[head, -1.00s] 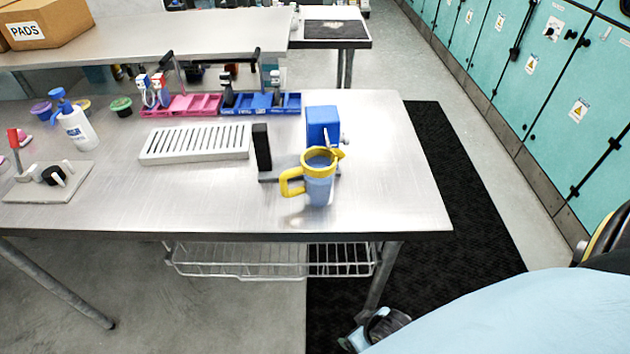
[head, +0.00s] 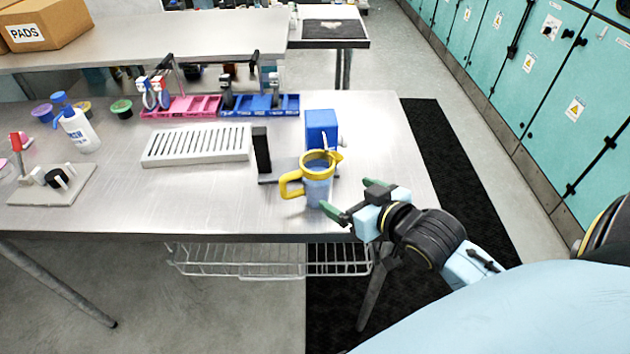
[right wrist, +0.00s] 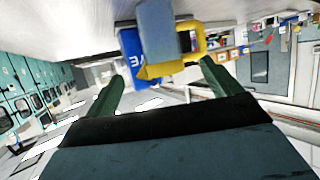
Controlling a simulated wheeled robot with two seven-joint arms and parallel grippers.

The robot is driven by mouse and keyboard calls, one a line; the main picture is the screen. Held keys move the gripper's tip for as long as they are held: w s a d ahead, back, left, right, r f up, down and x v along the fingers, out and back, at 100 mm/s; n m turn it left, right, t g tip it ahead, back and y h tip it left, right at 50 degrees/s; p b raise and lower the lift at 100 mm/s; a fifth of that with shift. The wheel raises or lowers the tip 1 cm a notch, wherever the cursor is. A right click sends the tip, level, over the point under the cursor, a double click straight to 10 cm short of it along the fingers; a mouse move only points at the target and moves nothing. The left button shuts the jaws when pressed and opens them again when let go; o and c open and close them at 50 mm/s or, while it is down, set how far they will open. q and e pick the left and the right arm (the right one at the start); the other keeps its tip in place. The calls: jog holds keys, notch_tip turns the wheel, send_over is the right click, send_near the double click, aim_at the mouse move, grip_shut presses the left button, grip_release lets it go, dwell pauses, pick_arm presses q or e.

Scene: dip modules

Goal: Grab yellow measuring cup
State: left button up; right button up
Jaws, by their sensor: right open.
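The measuring cup (head: 318,185) has a yellow rim and yellow handle over a bluish clear body. It stands upright on the metal table near the front right, its handle pointing left. My right gripper (head: 350,199) is open and empty, just right of the cup and near the table's front edge, its fingers toward the cup. In the right wrist view the cup (right wrist: 160,42) shows beyond and between the open fingertips (right wrist: 160,75), with its yellow handle to the right. I see no contact. My left gripper is not in view.
A blue block-like device (head: 321,128) stands right behind the cup, and a black upright block (head: 262,150) stands to its left. A white slotted rack (head: 196,145), pink and blue trays (head: 262,105) and a white bottle (head: 78,132) are farther left. The table front between them is clear.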

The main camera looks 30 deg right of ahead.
aim_at(316, 178)
jog(key=x, duration=1.3)
jog(key=shift+a+b, duration=0.15)
jog(key=shift+b, duration=0.2)
jog(key=c, duration=1.2)
jog(key=shift+r, duration=0.1)
